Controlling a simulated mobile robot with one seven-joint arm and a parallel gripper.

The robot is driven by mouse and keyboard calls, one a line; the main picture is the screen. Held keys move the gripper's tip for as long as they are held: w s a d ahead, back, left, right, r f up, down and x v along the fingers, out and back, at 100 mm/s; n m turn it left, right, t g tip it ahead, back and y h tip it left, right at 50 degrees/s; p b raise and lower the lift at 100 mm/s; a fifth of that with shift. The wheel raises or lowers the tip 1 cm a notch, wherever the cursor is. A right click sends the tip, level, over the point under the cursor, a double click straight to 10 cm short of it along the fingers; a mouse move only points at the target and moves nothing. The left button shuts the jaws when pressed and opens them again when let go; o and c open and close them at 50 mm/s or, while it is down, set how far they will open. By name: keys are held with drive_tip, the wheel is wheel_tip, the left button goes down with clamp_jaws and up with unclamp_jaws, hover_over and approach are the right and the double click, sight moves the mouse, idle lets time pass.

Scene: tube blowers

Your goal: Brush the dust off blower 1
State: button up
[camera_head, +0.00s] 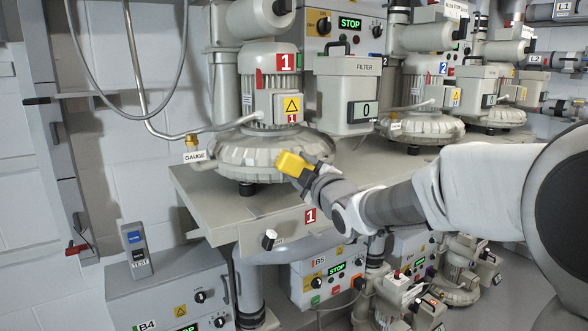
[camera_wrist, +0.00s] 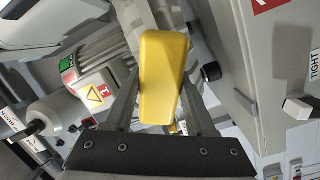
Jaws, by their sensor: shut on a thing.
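Blower 1 (camera_head: 230,152) is the large grey machine with red "1" labels at the left of the shelf in the head view. It has a round finned casing below and a ribbed motor above. My gripper (camera_head: 306,171) is shut on a yellow block-shaped brush (camera_head: 290,163), at the front right of the casing. I cannot tell whether the brush touches it. In the wrist view, the brush (camera_wrist: 162,75) sits between the fingers of my gripper (camera_wrist: 160,100); no bristles show. I cannot make out dust on the casing.
A filter box (camera_head: 345,98) stands right of the motor, with blower 2 (camera_head: 420,127) beyond. Control box B4 (camera_head: 170,295) is below.

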sight(287, 172)
drive_tip(key=shift+w+d+p, duration=0.3)
drive_tip(key=shift+w+d, duration=0.05)
drive_tip(key=shift+d, duration=0.55)
drive_tip(key=shift+w+d+p, duration=0.25)
drive_tip(key=shift+w+d, duration=0.1)
drive_tip(key=shift+d, duration=0.5)
drive_tip(key=shift+f+b, duration=0.1)
drive_tip(key=shift+b, duration=0.3)
drive_tip(key=shift+a, duration=0.1)
drive_tip(key=a+b, duration=0.1)
drive_tip(key=s+a+b, duration=0.1)
drive_tip(key=shift+a+b, duration=0.2)
drive_tip(key=shift+b, duration=0.15)
drive_tip(key=shift+s+a+b, duration=0.25)
drive_tip(key=shift+a+b, duration=0.25)
drive_tip(key=shift+a, duration=0.05)
drive_tip(key=shift+s+a+f+b, duration=0.1)
drive_tip(key=shift+s+a+b, duration=0.1)
drive_tip(key=shift+a+b, duration=0.35)
drive_tip(key=shift+s+a+b, duration=0.15)
drive_tip(key=shift+a+b, duration=0.2)
drive_tip(key=shift+b, duration=0.3)
drive_tip(key=shift+s+a+r+b, duration=0.15)
drive_tip(key=shift+a+b, duration=0.2)
drive_tip(key=shift+s+a+r+b, duration=0.1)
drive_tip(key=shift+a+b, duration=0.25)
